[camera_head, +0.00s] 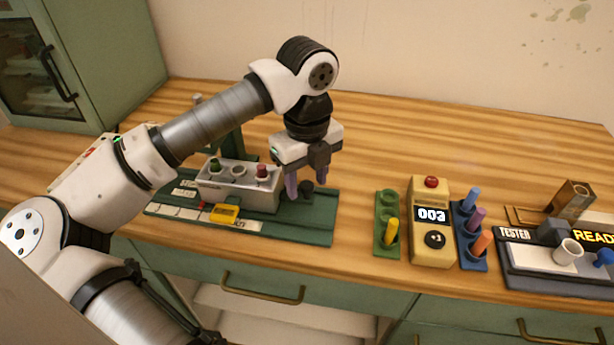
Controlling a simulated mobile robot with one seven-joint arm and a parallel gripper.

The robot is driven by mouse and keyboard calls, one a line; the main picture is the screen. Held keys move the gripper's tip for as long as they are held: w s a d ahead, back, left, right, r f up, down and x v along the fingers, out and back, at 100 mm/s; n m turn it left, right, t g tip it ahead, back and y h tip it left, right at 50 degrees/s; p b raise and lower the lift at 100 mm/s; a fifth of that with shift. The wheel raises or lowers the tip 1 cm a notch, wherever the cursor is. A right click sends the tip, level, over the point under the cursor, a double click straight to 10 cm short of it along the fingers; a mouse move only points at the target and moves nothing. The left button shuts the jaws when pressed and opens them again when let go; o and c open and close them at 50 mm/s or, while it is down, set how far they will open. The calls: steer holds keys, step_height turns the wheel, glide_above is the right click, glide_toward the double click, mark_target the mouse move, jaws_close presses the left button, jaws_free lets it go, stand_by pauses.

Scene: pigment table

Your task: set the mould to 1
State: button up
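The mould appears to be the pale grey block (238,184) on a long dark green base (290,225) at the middle left. Its top has a row of holes, with a green piece (215,165) and a red piece (262,171) in two of them. A yellow marker (224,213) sits at a strip of white labels (180,212) along the base's front; the labels are too small to read. My gripper (305,182) points down just right of the block, its fingers apart. A dark round knob (307,187) shows between or just behind the fingertips; I cannot tell whether they touch it.
A yellow counter box (432,247) reads 003, with a red button on top. Green (386,208) and blue (470,248) racks holding coloured sticks flank it. A tester (560,275) showing READY stands at the far right. A green cabinet (110,60) stands left.

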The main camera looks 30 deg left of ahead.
step_height(320, 180, up, 14)
steer(key=b, duration=0.1)
stand_by(0.5)
steer(key=shift+f, duration=0.15)
stand_by(0.3)
